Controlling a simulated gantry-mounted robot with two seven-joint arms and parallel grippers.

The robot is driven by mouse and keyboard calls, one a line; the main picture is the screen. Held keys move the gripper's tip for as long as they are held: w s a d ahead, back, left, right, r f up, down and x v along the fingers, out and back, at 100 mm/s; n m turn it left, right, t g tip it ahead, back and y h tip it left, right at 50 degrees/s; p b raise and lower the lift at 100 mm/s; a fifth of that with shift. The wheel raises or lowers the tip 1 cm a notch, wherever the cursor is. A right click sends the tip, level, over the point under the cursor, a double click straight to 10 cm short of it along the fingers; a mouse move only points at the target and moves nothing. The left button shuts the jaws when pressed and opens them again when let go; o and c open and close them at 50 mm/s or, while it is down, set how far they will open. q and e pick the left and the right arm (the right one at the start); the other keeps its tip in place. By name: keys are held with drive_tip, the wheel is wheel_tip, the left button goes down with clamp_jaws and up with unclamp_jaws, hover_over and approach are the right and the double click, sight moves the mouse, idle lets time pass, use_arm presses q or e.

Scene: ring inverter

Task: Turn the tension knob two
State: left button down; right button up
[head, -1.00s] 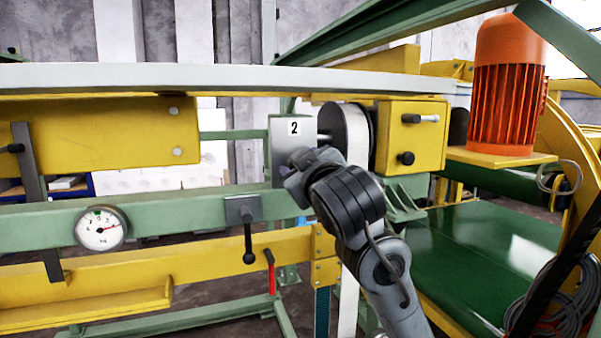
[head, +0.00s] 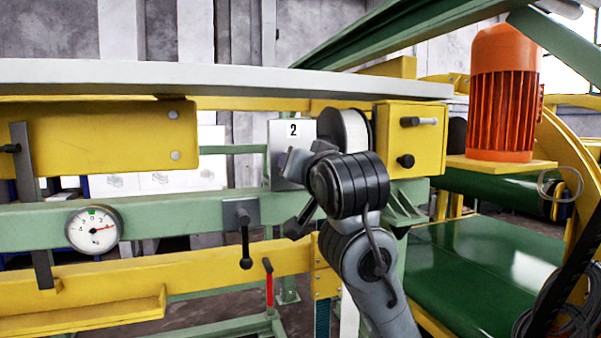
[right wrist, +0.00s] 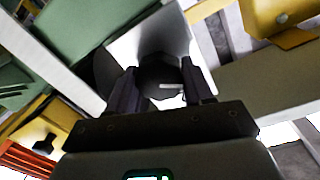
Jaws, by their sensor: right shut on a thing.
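The grey plate marked "2" (head: 291,128) is fixed to the green beam, left of the yellow box. My right gripper (head: 291,168) is at the lower part of this plate, its arm coming up from below. In the right wrist view, a dark round knob (right wrist: 160,72) with a pale mark sits between the two fingers of my right gripper (right wrist: 162,85), which are shut on it. In the head view the knob is hidden by the gripper. The round gauge (head: 94,230) has a red needle pointing right. My left gripper is not in view.
A lever with a black ball end (head: 245,262) and a red handle (head: 268,282) hang left of my right arm. The yellow box (head: 425,152) with black knobs and the orange motor (head: 505,95) stand to the right. A pale rail (head: 200,76) runs above.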

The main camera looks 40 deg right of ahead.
drive_tip(key=m+b, duration=0.1)
drive_tip(key=m, duration=0.3)
drive_tip(key=shift+f+m, duration=0.1)
drive_tip(key=shift+m, duration=0.2)
drive_tip(key=m+b, duration=0.1)
drive_tip(key=m, duration=0.2)
drive_tip(key=shift+d+y+b, duration=0.1)
drive_tip(key=shift+y+b, duration=0.2)
drive_tip(key=shift+m+b, duration=0.35)
drive_tip(key=shift+m, duration=1.15)
drive_tip(key=o, duration=1)
drive_tip(key=shift+s, duration=0.1)
